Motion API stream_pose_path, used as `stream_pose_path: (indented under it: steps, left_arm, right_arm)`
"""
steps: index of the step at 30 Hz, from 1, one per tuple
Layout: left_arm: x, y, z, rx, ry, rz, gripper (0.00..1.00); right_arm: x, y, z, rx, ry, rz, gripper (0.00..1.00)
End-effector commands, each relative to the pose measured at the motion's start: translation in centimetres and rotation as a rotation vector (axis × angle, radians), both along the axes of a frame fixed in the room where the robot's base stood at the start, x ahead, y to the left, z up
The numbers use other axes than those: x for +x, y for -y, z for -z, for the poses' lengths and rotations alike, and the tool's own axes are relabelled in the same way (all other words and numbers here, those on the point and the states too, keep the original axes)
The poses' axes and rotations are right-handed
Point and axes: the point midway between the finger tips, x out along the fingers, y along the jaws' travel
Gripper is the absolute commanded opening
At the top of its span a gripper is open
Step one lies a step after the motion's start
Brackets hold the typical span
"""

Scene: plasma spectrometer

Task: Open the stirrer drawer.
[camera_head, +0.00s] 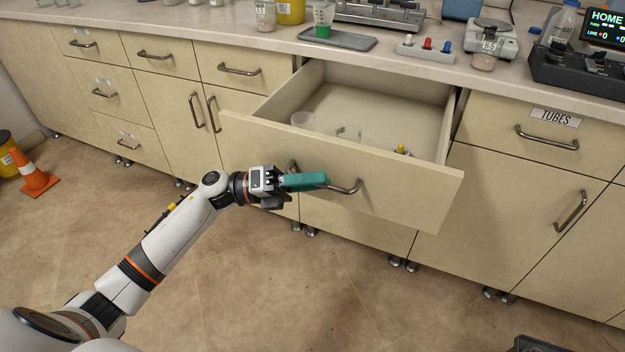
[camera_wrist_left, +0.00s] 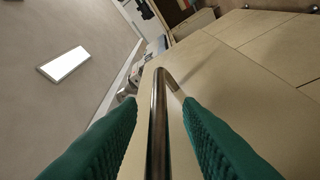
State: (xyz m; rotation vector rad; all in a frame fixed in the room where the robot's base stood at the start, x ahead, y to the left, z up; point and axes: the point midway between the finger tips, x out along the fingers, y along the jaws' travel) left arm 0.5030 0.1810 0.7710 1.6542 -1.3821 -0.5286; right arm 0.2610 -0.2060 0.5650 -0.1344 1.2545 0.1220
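A wide beige drawer (camera_head: 400,185) in the middle of the bench front is pulled well out, with its inside showing. Its curved metal handle (camera_head: 345,188) is partly hidden behind my left gripper (camera_head: 318,181). In the left wrist view the handle bar (camera_wrist_left: 158,120) runs between the two green fingers of my left gripper (camera_wrist_left: 160,108), with a gap on each side. The fingers are apart and around the bar, not closed on it. I read no label on this drawer's front. My right gripper is not in view.
Inside the drawer are a clear beaker (camera_head: 303,120), a glass vessel (camera_head: 348,132) and a small yellow-topped item (camera_head: 401,150). Equipment stands on the worktop (camera_head: 395,66). An orange cone (camera_head: 36,176) stands far left.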

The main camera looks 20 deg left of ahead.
Motion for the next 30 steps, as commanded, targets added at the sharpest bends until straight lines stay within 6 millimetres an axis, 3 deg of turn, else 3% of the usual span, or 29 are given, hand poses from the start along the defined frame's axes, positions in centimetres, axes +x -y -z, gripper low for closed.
stream_pose_path:
  steps: [11, 24, 30]
  left_arm:
    - [-0.2, -0.7, 0.2, 0.001, -0.002, -0.002, 0.32]
    - [-2.6, -8.6, 2.1, 0.002, -0.003, -0.002, 0.32]
    - [-3.3, -10.8, 2.5, 0.001, -0.002, -0.001, 0.32]
  right_arm:
    - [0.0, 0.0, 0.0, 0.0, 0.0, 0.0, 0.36]
    - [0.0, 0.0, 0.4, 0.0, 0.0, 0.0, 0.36]
    - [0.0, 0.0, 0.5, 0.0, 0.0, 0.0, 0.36]
